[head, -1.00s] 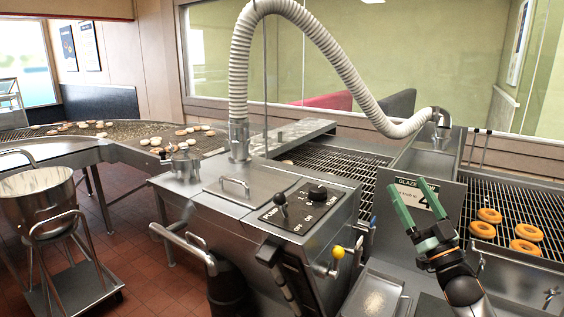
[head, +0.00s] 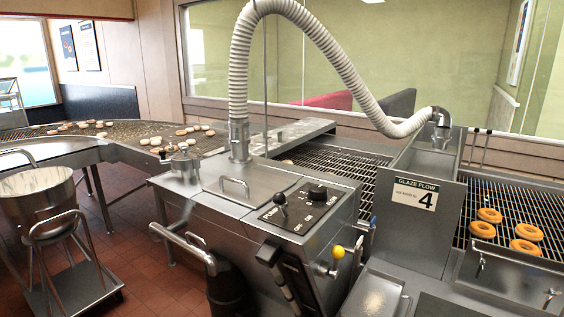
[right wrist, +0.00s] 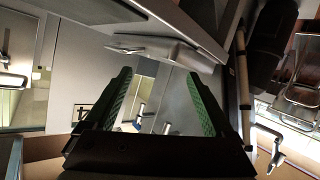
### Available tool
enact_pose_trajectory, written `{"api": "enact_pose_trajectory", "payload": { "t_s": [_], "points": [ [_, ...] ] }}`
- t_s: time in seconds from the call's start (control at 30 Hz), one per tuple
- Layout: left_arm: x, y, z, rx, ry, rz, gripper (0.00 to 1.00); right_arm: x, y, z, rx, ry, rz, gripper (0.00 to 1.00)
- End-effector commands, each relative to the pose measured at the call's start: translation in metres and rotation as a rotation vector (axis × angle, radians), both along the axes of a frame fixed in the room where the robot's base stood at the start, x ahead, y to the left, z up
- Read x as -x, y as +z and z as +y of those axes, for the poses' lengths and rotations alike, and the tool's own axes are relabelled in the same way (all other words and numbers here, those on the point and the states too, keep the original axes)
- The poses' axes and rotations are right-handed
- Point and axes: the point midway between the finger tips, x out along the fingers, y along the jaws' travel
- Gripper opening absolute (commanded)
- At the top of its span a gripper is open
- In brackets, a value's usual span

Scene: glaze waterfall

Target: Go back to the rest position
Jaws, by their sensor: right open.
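My right gripper (right wrist: 157,105) shows only in the right wrist view. Its two green-padded fingers are apart with nothing between them. Grey metal panels and reflections lie beyond the fingers, and I cannot tell how far off they are. Neither gripper shows in the head view now. My left gripper is in no view.
The steel glazing machine has a control panel (head: 300,206) with levers and a yellow knob (head: 338,252). A sign (head: 415,193) reads "GLAZE FLOW 4". Several donuts (head: 489,215) lie on the right wire conveyor. A steel pot (head: 38,195) stands on a cart at left.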

Motion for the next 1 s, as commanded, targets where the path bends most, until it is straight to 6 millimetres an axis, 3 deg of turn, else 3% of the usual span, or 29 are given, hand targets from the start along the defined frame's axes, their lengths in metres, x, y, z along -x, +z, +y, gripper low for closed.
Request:
{"api": "enact_pose_trajectory", "payload": {
  "t_s": [0.03,0.2,0.4,0.5,0.7,1.0],
  "points": [
    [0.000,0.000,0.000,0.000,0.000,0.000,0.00,0.026,-0.023,0.012,-0.018,0.014,0.043,0.88],
    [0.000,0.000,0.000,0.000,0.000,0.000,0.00,0.114,-0.081,0.048,-0.081,0.045,0.179,0.88],
    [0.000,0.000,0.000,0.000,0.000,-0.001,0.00,0.216,-0.118,0.081,-0.159,0.058,0.322,0.88],
    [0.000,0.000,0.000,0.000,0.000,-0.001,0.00,0.250,-0.124,0.091,-0.186,0.057,0.371,0.88],
    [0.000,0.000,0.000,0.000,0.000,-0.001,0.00,0.280,-0.128,0.099,-0.210,0.053,0.413,0.88],
    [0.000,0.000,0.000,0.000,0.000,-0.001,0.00,0.280,-0.128,0.099,-0.211,0.052,0.414,0.88]
  ]
}}
